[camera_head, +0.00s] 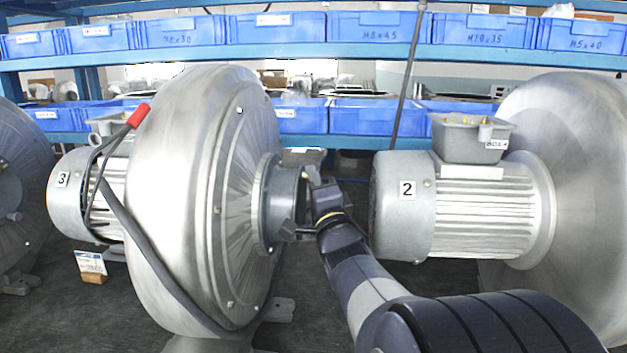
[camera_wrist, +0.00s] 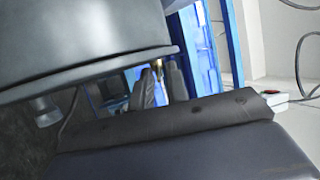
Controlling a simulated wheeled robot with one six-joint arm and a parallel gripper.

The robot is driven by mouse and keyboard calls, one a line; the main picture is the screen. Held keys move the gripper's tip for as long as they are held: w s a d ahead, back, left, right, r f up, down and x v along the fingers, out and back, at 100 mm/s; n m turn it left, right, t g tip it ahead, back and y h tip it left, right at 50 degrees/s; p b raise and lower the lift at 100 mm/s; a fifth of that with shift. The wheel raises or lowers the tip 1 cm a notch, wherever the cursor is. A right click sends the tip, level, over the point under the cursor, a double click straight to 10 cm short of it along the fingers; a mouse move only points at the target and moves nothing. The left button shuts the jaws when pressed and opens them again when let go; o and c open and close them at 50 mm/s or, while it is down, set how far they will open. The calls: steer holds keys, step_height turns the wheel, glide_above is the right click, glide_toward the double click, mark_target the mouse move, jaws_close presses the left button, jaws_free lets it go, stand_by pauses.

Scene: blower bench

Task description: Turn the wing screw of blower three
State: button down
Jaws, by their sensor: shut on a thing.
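Blower three (camera_head: 210,190) stands left of centre in the head view. It has a large silver round housing and a motor marked 3 (camera_head: 63,179). A dark grey inlet collar (camera_head: 283,196) sticks out of its right face. My gripper (camera_head: 310,190) is at the open end of this collar. In the wrist view my gripper (camera_wrist: 159,76) has its two dark fingers at the rim of a grey cylinder (camera_wrist: 90,40). A small brass-coloured piece, the wing screw (camera_wrist: 157,66), shows between the fingertips, and they are shut on it. Most of the screw is hidden.
Blower two (camera_head: 480,205), marked 2, stands close on the right of my gripper. A red-ended grey cable (camera_head: 140,115) hangs over blower three's motor. Blue shelves with blue bins (camera_head: 375,30) are behind. Part of another blower (camera_head: 20,190) shows at far left.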

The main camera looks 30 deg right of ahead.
steer(key=c, duration=1.4)
jaws_free()
steer(key=v, duration=1.1)
steer(key=shift+b, duration=0.3)
steer(key=shift+w, duration=0.15)
steer(key=x, duration=1)
steer(key=shift+w+d, duration=0.1)
steer(key=shift+w, duration=0.3)
steer(key=shift+s+r+t, duration=0.1)
steer(key=shift+t, duration=0.2)
